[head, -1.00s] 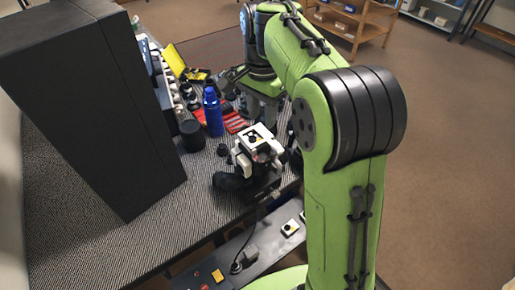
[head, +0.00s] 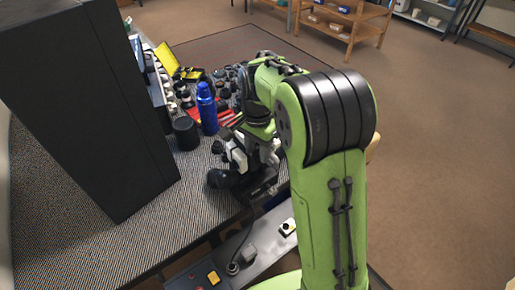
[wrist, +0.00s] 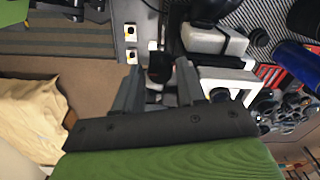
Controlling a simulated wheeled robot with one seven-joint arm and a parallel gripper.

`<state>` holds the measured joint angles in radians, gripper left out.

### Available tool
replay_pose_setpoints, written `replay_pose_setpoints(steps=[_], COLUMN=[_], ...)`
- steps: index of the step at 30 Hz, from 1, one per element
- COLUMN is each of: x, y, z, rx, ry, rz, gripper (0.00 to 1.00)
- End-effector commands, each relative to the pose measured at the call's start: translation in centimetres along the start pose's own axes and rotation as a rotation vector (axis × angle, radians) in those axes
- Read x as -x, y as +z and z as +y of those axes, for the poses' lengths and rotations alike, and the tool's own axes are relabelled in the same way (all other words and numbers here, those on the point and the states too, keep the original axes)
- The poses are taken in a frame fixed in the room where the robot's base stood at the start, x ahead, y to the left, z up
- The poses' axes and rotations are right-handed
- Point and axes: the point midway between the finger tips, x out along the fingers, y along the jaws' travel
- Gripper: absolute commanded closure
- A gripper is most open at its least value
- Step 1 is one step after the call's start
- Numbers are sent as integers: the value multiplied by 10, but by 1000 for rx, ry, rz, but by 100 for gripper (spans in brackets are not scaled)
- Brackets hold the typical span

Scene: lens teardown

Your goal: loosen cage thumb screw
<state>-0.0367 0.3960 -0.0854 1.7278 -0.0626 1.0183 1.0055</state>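The white and black camera cage rig (head: 238,160) stands at the table's front edge, partly hidden by my arm. In the wrist view its white parts (wrist: 228,80) lie right of my fingers. My gripper (wrist: 159,74) is open, its two grey fingers apart. In the head view my gripper is hidden by my arm.
A blue bottle (head: 207,108) and a black cylinder (head: 186,133) stand behind the rig. A big dark cabinet (head: 90,110) fills the table's left. Small lens parts and a yellow case (head: 167,60) lie farther back.

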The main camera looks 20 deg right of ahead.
Motion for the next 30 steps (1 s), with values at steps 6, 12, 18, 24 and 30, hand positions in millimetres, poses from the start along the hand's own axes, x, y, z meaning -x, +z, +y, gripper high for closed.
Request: replay_pose_setpoints(steps=[6,12,18,24,30], x=[0,1,1,2,2], y=[0,0,0,0,0], z=[0,0,0,0,0], rx=[0,5,54,177,356], ry=[0,0,0,0,0], rz=[0,0,0,0,0], gripper=[92,100,100,100,100])
